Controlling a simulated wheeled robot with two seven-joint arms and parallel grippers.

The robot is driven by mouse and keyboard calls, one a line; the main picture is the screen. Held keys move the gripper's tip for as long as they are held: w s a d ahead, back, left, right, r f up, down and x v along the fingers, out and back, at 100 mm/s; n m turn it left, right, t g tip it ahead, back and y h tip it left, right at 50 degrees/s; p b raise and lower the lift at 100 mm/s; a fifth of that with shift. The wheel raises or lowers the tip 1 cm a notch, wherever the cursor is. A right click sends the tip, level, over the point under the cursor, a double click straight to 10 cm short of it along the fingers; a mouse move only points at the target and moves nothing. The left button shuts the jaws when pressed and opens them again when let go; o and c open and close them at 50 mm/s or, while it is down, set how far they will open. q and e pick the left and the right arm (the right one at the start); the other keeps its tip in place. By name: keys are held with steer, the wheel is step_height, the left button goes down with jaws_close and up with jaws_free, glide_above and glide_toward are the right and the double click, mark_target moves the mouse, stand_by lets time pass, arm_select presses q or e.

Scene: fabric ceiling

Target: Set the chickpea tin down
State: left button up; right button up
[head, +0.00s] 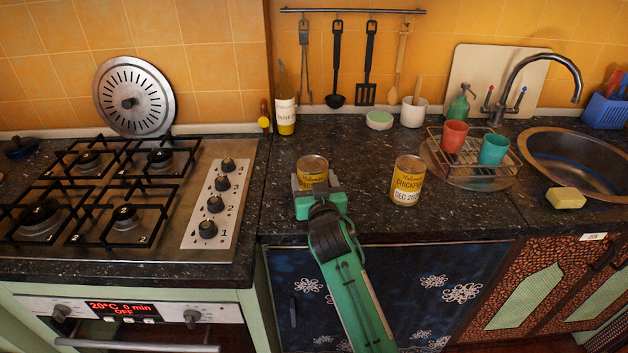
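A tin with a yellow label (312,166) stands upright between the fingers of my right gripper (314,184), which press against its sides. The gripper hides its lower part, so I cannot tell if its base touches the worktop (362,215) or read its full label. A second yellow-labelled tin (408,181), lettered "CHICKP" and "DEC 20", stands upright on the worktop to the right, apart from the gripper. My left gripper is not in view.
A gas hob (160,234) lies left. An olive oil bottle (285,104), green-white round dish (379,120) and white pot (413,112) stand behind. A dish rack (504,181) with two cups, sponge (565,198) and sink (583,150) are right. Worktop between the tins is clear.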

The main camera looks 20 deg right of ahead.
steer(key=shift+o, duration=1.3)
steer(key=shift+r, duration=0.25)
steer(key=s, duration=0.4)
steer(key=s+a, duration=0.1)
steer(key=s, duration=0.2)
steer(key=shift+f+b, duration=0.2)
steer(key=shift+b, duration=0.2)
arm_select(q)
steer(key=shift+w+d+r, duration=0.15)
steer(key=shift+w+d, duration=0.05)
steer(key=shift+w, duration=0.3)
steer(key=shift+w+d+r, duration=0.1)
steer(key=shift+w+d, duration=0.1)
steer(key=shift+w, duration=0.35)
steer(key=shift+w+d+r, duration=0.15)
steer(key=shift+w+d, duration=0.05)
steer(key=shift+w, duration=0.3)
arm_select(e)
steer(key=shift+s+a+r, duration=0.1)
steer(key=shift+s, duration=1.15)
steer(key=shift+s+a, duration=0.1)
steer(key=shift+s, duration=1.1)
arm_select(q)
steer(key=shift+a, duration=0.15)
